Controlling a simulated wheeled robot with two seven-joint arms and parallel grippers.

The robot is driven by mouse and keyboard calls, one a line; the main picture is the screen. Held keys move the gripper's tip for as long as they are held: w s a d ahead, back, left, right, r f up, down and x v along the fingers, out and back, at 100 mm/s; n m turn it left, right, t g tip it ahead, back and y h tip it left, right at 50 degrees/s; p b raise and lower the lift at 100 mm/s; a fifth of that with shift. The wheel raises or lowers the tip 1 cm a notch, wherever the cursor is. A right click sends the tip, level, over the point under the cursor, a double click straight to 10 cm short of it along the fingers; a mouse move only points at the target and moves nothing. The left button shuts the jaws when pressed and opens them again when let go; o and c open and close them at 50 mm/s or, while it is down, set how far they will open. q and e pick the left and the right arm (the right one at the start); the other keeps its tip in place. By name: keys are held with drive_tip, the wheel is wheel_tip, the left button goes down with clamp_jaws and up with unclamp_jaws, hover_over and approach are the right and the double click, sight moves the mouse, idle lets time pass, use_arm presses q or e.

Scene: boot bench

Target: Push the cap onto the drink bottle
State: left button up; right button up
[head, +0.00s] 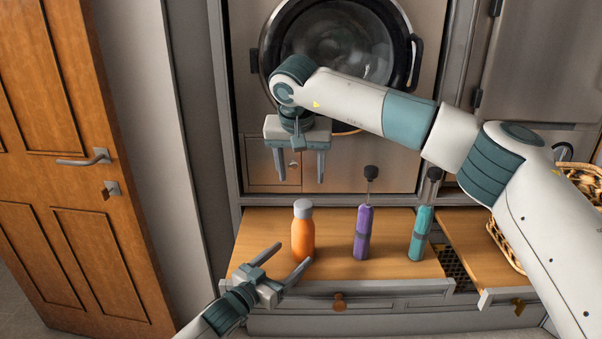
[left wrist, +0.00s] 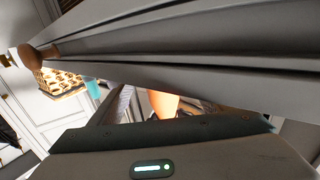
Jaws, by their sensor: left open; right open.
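An orange drink bottle (head: 302,240) stands upright at the left of the wooden surface in the head view. A grey cap (head: 302,208) sits on its top; I cannot tell how firmly it is seated. My left gripper (head: 284,262) is open and empty, low in front of the bottle and to its left, with one finger close to the bottle's base. I cannot tell whether they touch. A piece of the orange bottle (left wrist: 163,104) shows in the left wrist view, mostly hidden. My right gripper (head: 299,178) is open and empty, pointing down above the cap, apart from it.
A purple tool (head: 363,232) and a teal tool (head: 420,234), each with a dark top, stand upright right of the bottle. A drawer front with a knob (head: 339,301) borders the surface; it fills the upper left wrist view. A wicker basket (head: 508,246) is at the right.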

use_arm(q)
drive_tip(key=v, duration=1.3)
